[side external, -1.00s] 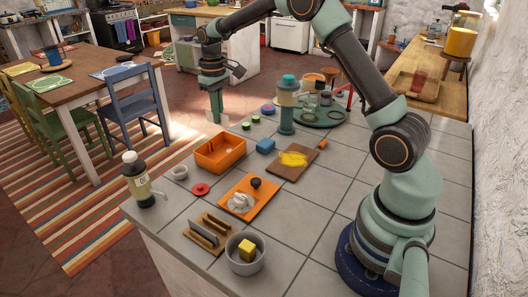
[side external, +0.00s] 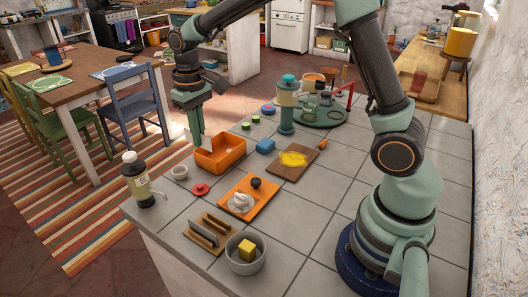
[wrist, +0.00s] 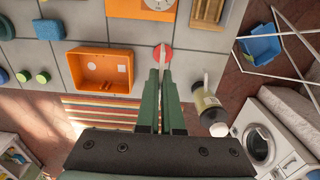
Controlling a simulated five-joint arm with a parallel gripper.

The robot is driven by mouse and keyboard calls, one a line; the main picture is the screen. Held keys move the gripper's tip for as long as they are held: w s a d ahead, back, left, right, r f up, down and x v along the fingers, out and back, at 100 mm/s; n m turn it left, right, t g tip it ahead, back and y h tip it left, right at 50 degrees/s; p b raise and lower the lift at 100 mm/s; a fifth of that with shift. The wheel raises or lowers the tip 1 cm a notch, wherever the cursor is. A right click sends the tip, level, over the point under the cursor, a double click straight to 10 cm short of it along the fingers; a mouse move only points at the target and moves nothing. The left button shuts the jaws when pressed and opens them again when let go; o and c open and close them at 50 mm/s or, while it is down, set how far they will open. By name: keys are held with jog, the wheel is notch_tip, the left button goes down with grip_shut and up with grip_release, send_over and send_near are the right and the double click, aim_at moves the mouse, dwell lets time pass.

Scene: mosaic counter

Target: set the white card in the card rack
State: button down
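My gripper (side external: 197,138) is above the far left part of the tiled counter, near the orange bin. It is shut on the white card (side external: 188,134), which shows as a small pale patch beside the fingers. In the wrist view the card (wrist: 163,56) is seen edge-on, a thin pale strip between the green fingers (wrist: 161,78). The card rack (side external: 207,234), a wooden base with upright slats, sits empty-looking at the near left of the counter. It also shows at the top of the wrist view (wrist: 206,12). My gripper is well apart from it.
An orange board (side external: 262,207) and a grey pot with a yellow cube (side external: 245,266) stand beside the rack.

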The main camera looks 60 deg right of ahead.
send_over(219, 220)
notch_tip(219, 220, down, 5)
jog(key=shift+a+f, duration=0.15)
jog(key=shift+f, duration=1.65)
jog(key=shift+a+f, duration=0.15)
jog(key=shift+f, duration=1.6)
jog(key=shift+s+f, duration=0.1)
jog(key=shift+f, duration=0.65)
jog(key=shift+s+f, duration=0.15)
jog(key=shift+f, duration=0.65)
jog(key=c, duration=1)
grip_release()
jog(key=shift+r, duration=3.6)
